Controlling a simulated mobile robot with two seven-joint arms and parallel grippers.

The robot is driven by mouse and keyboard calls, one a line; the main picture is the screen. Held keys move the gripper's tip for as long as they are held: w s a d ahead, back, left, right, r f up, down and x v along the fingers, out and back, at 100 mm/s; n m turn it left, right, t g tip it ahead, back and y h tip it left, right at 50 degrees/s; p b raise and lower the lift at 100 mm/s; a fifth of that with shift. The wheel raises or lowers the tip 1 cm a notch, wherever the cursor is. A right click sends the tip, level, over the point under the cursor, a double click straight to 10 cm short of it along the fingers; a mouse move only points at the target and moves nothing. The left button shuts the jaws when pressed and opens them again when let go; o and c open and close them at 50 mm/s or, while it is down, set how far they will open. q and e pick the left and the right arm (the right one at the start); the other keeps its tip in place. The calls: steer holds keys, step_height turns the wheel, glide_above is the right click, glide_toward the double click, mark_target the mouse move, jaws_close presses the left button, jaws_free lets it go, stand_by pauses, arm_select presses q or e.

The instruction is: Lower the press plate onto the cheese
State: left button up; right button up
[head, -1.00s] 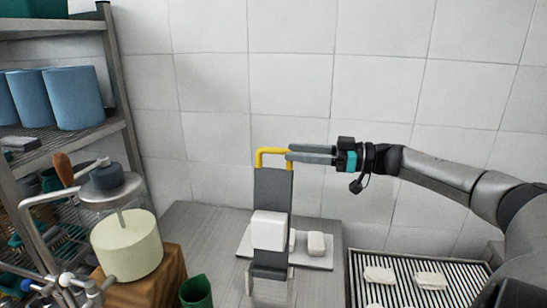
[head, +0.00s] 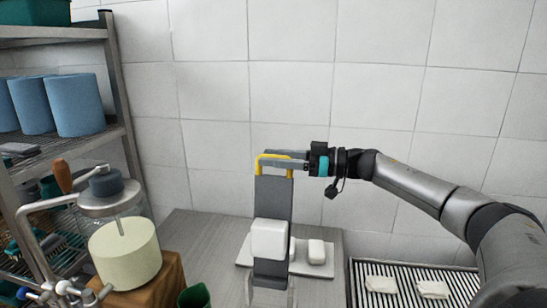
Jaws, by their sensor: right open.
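A dark grey upright plate (head: 272,195) with a yellow handle (head: 261,164) on top stands on the grey table. A white block (head: 268,240) is at its lower front. The plate seems to be raised, but its hinge is not clear. My right gripper (head: 274,160) is open at the yellow handle, its fingers level with the handle's top and overlapping it; whether they touch it I cannot tell. My left gripper is not in view.
A ribbed tray (head: 410,268) with white pieces is at right. A metal shelf (head: 70,145) with blue containers (head: 80,105) stands at left. A green cup (head: 193,296) is at the front. A tiled wall is behind.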

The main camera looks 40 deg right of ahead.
steer(key=shift+w+a, duration=0.1)
jaws_close()
stand_by(0.4)
stand_by(1.1)
